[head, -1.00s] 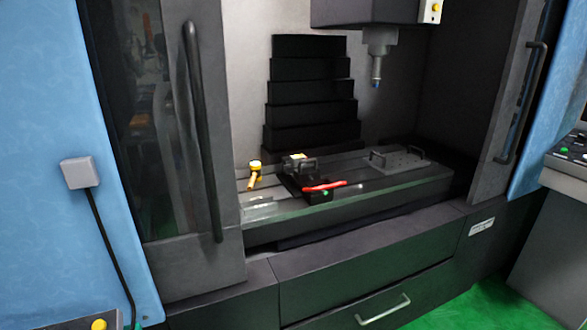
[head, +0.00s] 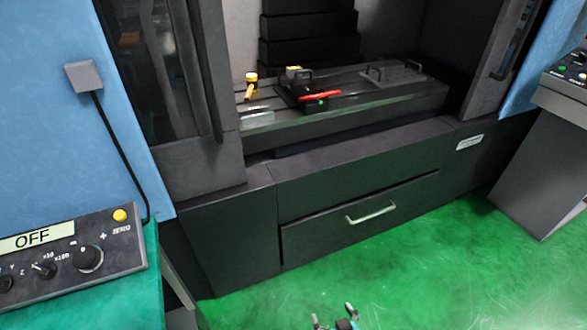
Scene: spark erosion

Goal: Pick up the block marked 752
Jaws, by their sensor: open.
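My gripper (head: 334,319) shows at the bottom edge of the head view, over the green floor. Its fingertips are apart with nothing between them, and the rest of it is cut off by the frame. No block with a readable 752 shows. My gripper is well in front of and below the table.
The machine table (head: 395,100) also bears a yellow-topped item (head: 251,82) and a dark plate with handles (head: 392,72). A drawer with a pale handle (head: 371,212) is below. A control box marked OFF (head: 70,255) stands at left, a console (head: 545,140) at right. The green floor (head: 420,270) is clear.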

